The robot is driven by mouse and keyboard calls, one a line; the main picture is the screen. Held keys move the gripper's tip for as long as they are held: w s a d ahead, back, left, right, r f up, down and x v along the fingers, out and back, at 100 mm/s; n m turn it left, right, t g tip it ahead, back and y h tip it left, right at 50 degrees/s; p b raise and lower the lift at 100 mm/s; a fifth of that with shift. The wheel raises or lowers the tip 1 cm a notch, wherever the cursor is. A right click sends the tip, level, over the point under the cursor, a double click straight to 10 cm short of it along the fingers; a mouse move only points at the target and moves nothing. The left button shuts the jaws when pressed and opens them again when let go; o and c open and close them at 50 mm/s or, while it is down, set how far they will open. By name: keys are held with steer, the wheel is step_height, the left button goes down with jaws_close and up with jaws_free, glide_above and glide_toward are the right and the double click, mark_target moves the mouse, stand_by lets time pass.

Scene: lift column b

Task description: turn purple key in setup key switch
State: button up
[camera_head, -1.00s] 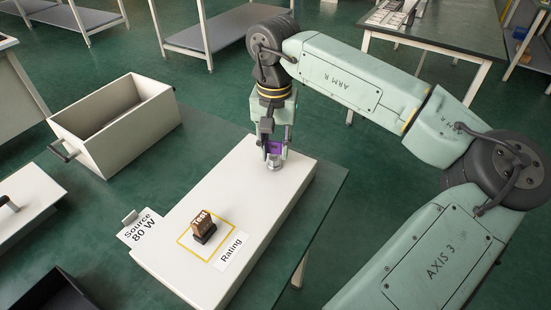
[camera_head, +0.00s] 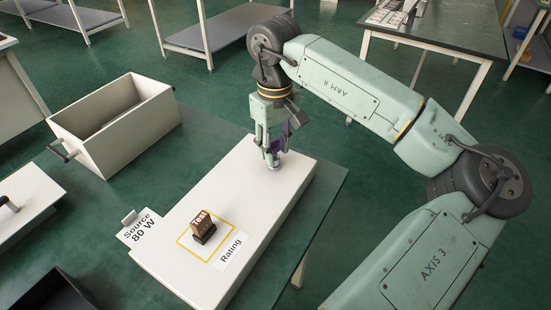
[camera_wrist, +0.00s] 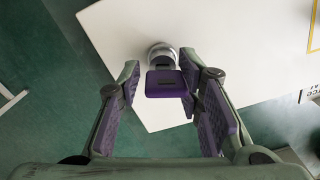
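The purple key (camera_wrist: 165,84) stands in the round silver key switch (camera_wrist: 160,52) near the far end of the white panel (camera_wrist: 120,30). The switch also shows in the head view (camera_head: 272,165), just below my fingertips. My gripper (camera_head: 271,148) points down over the switch, with its fingers (camera_wrist: 160,76) on either side of the key. In the wrist view a gap shows between the left finger and the key; the right finger is close to or touching the key's right edge. The fingers and purple pads hide most of the key in the head view.
A brown block marked "Test" (camera_head: 203,222) stands inside a yellow outline on the panel, near "Rating" (camera_head: 232,251) and "Source 80 W" (camera_head: 143,228) labels. An open cream box (camera_head: 145,128) stands left. The panel's middle is clear.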

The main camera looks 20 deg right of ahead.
mark_target(274, 141)
steer(key=shift+o, duration=0.9)
steer(key=shift+a+r, duration=0.1)
steer(key=shift+a, duration=0.1)
steer(key=shift+r, duration=0.1)
steer(key=shift+w+r+p, duration=0.2)
steer(key=shift+r+p, duration=0.6)
steer(key=shift+r, duration=0.15)
steer(key=shift+c, duration=0.2)
steer(key=shift+o, duration=0.2)
steer(key=r, duration=0.1)
steer(key=r+p, duration=0.1)
steer(key=r, duration=0.1)
steer(key=shift+s+a+r, duration=0.2)
steer(key=shift+s, duration=0.1)
steer(key=shift+w+d+r+p, duration=0.2)
steer(key=shift+r+p, duration=0.1)
steer(key=shift+p, duration=0.25)
steer(key=shift+s, duration=0.15)
steer(key=shift+c, duration=0.2)
